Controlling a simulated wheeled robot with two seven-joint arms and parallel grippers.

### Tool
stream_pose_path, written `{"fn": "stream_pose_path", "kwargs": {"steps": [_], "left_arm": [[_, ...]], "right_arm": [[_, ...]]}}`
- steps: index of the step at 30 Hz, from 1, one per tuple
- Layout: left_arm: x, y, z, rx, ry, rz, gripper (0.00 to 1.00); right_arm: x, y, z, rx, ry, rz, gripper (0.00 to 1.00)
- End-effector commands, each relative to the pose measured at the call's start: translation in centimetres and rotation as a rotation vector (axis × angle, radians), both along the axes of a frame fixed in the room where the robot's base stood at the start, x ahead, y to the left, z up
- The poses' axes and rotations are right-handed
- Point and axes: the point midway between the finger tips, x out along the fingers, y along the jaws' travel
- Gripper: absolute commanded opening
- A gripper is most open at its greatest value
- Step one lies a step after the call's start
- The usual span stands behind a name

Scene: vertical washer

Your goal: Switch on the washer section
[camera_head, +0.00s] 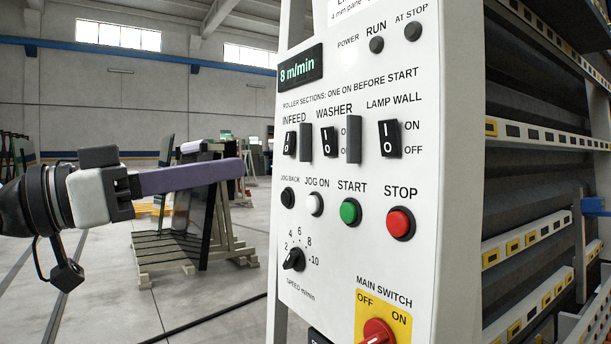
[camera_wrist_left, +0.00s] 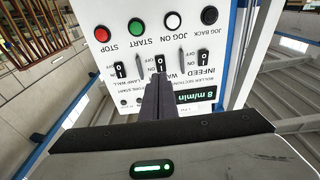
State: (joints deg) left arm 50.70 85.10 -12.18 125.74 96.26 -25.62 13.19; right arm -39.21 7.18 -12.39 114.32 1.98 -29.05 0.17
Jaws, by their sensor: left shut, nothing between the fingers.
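The washer switch (camera_head: 329,142) is a black rocker marked I and O on a white control panel (camera_head: 330,240), under the label WASHER. I cannot tell which side of it is pressed. My left gripper (camera_head: 240,168) is shut and empty, pointing right towards the panel. In the head view its fingertips show left of the panel's edge, at about switch height. In the left wrist view the panel is upside down, and the shut fingers (camera_wrist_left: 158,84) line up with the washer switch (camera_wrist_left: 160,64), partly covering its label. Contact cannot be made out. My right gripper is out of view.
The infeed switch (camera_head: 290,144) and lamp wall switch (camera_head: 390,139) flank it, with raised grey guards (camera_head: 353,139) between. Below are the green start button (camera_head: 350,211), red stop button (camera_head: 400,223) and red main switch (camera_head: 377,332). The speed display (camera_head: 300,69) reads 8 m/min.

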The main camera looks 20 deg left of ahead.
Motion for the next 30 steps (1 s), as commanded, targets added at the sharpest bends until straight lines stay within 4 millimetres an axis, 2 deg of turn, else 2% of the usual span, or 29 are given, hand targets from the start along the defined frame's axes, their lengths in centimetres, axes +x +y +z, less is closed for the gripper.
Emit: {"fn": "stream_pose_path", "kwargs": {"steps": [1, 3, 17, 23, 30], "left_arm": [[-0.5, 0.4, 1.2, -0.015, -0.016, 0.004, 0.0], [-1.0, 0.6, 2.0, -0.029, -0.027, 0.002, 0.0], [-0.6, 0.3, 2.4, -0.032, -0.027, -0.002, 0.0], [0.9, -1.1, 3.2, -0.033, -0.028, -0.005, 0.0], [3.9, -3.4, 3.7, -0.036, -0.028, -0.005, 0.0]], "right_arm": [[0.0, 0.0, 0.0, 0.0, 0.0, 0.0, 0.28], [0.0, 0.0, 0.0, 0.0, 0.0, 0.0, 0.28], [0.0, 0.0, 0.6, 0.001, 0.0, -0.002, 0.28], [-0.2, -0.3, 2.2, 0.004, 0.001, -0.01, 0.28], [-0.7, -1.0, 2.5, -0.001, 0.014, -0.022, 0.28]]}}
